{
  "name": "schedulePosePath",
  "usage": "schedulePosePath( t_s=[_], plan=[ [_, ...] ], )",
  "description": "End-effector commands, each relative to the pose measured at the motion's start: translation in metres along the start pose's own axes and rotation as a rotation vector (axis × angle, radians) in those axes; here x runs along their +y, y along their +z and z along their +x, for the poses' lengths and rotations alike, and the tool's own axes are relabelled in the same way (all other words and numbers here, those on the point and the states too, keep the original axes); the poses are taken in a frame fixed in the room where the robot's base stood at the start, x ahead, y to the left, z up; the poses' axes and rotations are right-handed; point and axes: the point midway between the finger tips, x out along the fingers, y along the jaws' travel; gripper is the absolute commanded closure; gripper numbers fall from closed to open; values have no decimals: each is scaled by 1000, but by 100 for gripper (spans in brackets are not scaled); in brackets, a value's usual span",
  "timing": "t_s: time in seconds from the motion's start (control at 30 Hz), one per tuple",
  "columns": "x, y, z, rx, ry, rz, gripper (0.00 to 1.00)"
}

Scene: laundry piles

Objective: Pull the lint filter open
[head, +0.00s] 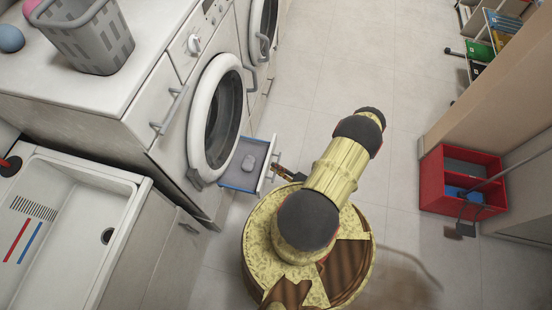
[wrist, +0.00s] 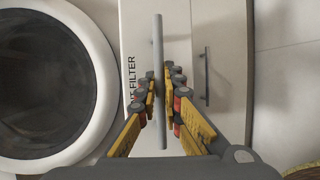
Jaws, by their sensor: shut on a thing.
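The lint filter (head: 238,181) is a shallow drawer with a blue-grey inside, low on the front of a washer-like machine with a round door. In the head view it stands pulled out, and a grey lump of lint (head: 249,162) lies in it. My gripper (wrist: 161,88) is shut on the drawer's grey bar handle (wrist: 158,45), with one finger on each side of the bar. The white drawer front beside the handle shows lettering ending in "FILTER" in the wrist view. In the head view my arm covers part of the floor beside the drawer.
The round machine door (head: 199,110) is closed just above the drawer. A sink (head: 125,185) stands at lower left, and a grey laundry basket (head: 85,38) sits on the counter. A red crate (head: 432,178) is on the floor at right. The tiled floor between is clear.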

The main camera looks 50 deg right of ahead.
Motion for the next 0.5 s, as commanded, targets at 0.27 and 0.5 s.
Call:
schedulePosePath(
  t_s=[0.27, 0.5],
  plan=[
    [-1, 1, 0, -1, -1, -2, 84],
    [0, 0, 0, -1, -1, -1, 74]
  ],
)
